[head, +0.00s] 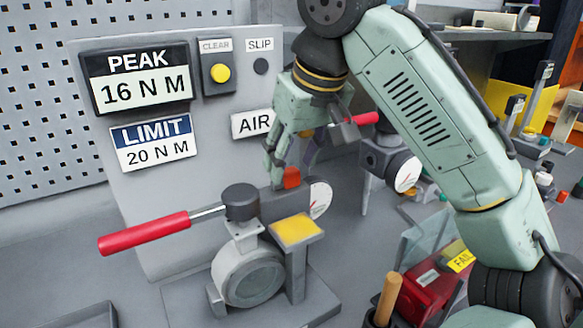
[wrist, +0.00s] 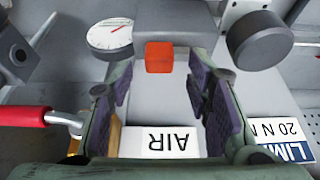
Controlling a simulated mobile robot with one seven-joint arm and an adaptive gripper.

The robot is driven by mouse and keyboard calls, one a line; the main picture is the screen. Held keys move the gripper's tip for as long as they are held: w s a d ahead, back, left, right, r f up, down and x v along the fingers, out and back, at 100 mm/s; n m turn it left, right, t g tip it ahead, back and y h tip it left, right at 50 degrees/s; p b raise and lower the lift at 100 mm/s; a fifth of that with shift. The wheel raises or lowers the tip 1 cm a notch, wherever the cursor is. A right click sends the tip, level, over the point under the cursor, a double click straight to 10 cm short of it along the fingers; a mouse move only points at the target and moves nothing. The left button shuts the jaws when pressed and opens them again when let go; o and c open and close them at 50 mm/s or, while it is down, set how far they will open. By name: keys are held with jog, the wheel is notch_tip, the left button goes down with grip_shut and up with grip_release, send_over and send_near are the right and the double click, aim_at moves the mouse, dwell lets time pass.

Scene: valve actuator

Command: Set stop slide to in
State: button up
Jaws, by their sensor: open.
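The stop slide seems to be the small orange-red block (head: 291,178) on top of the grey valve actuator (head: 250,275), behind the dark round cap. It also shows in the wrist view (wrist: 159,57), beyond and between my fingers. My gripper (head: 281,168) points down over the actuator, close to the block. In the wrist view my gripper (wrist: 160,85) is open, with a dark-padded finger on each side and nothing held. The picture does not show clearly whether a finger touches the block. No in or out marking is readable.
A red-handled lever (head: 145,233) sticks out left from the actuator. A yellow-topped post (head: 297,230) and a dial gauge (head: 320,200) stand close by. Behind are the PEAK 16 N M sign (head: 137,78), LIMIT 20 N M sign (head: 153,142) and AIR label (head: 253,122).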

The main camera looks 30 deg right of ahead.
jog(key=shift+b+x, duration=0.4)
jog(key=shift+x, duration=0.65)
grip_shut()
